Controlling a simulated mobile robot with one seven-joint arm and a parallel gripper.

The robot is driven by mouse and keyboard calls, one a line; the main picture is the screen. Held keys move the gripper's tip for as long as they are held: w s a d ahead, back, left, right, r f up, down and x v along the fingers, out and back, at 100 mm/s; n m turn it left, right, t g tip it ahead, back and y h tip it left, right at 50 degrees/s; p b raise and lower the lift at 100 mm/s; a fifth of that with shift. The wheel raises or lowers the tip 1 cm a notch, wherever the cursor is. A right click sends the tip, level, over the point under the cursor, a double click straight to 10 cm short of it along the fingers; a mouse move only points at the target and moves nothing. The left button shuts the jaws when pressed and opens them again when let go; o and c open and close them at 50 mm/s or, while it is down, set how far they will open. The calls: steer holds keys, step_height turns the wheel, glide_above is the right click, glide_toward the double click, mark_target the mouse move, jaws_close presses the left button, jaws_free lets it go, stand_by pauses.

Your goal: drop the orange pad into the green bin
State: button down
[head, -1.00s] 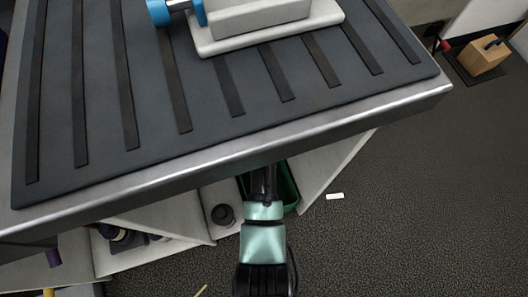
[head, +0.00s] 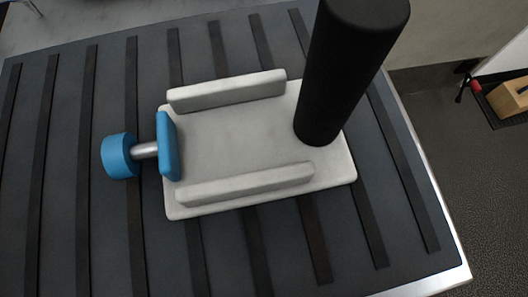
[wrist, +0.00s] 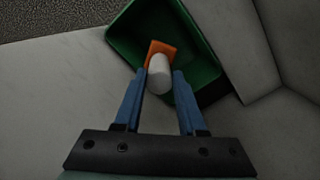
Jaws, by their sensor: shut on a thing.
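The orange pad (wrist: 160,48) shows in the wrist view, with a white round piece (wrist: 160,74) on its near side. My gripper (wrist: 157,82) has its blue fingers on either side of the white piece and is shut on it; the pad appears joined to that piece. In the picture, the pad overlaps the open mouth of the green bin (wrist: 202,60). I cannot tell how high the pad is above the bin floor. Neither the pad, the bin nor my gripper shows in the head view.
A dark ribbed table top (head: 100,240) fills most of the head view. On it sit a white tray (head: 235,145), a tall black cylinder (head: 350,70) and a blue knobbed piece (head: 118,156). Pale panels (wrist: 60,90) flank the bin. Open floor (head: 485,190) lies at right.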

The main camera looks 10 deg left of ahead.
step_height(320, 180, down, 2)
steer(key=shift+f+b, duration=0.15)
steer(key=shift+b, duration=0.6)
steer(key=shift+c, duration=2)
jaws_free()
steer(key=shift+w, duration=0.1)
step_height(320, 180, up, 13)
steer(key=p, duration=0.7)
steer(key=shift+w, duration=0.25)
steer(key=shift+d, duration=0.1)
